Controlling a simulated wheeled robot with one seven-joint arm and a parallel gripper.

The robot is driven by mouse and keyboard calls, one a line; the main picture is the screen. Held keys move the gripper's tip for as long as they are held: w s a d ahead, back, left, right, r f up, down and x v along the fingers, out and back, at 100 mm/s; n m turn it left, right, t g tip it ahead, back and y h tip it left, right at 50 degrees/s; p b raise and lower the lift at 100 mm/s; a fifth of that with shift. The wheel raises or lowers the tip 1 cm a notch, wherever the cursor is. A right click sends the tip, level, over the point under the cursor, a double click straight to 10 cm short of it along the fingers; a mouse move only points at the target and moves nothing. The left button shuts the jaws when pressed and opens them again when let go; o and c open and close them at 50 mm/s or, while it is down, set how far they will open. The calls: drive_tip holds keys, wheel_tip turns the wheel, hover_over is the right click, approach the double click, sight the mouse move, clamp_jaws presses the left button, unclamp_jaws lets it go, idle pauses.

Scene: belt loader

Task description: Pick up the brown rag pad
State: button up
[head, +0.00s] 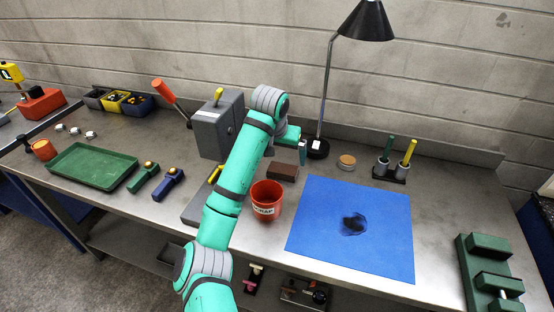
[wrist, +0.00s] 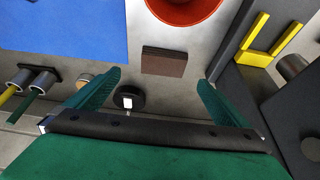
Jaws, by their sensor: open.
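The brown rag pad (head: 283,171) is a flat, dark brown block lying on the grey metal workbench, just behind the red scrap bucket (head: 267,199). It also shows in the wrist view (wrist: 164,61), a little beyond the fingertips and between their lines. My gripper (head: 302,154) is above the bench near the lamp's base, by the pad's right rear. In the wrist view my gripper (wrist: 159,80) has its two green fingers spread wide, with nothing between them. The pad is fully visible in the wrist view and clear of the fingers.
The black lamp (head: 317,148) stands close by my gripper. A grey machine box (head: 216,125) is left of the pad. A blue mat (head: 340,256) with a dark stain lies at right. A cork-coloured disc (head: 346,162) and a holder with green and yellow tools (head: 391,168) stand behind it.

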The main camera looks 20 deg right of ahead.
approach(283, 168)
drive_tip(key=shift+x, duration=4.25)
drive_tip(key=shift+s+a, duration=0.1)
drive_tip(key=shift+a, duration=0.1)
drive_tip(key=c, duration=0.4)
drive_tip(key=shift+d, duration=0.1)
drive_tip(key=c, duration=0.5)
drive_tip(key=shift+r, duration=0.1)
drive_tip(key=shift+c, duration=0.2)
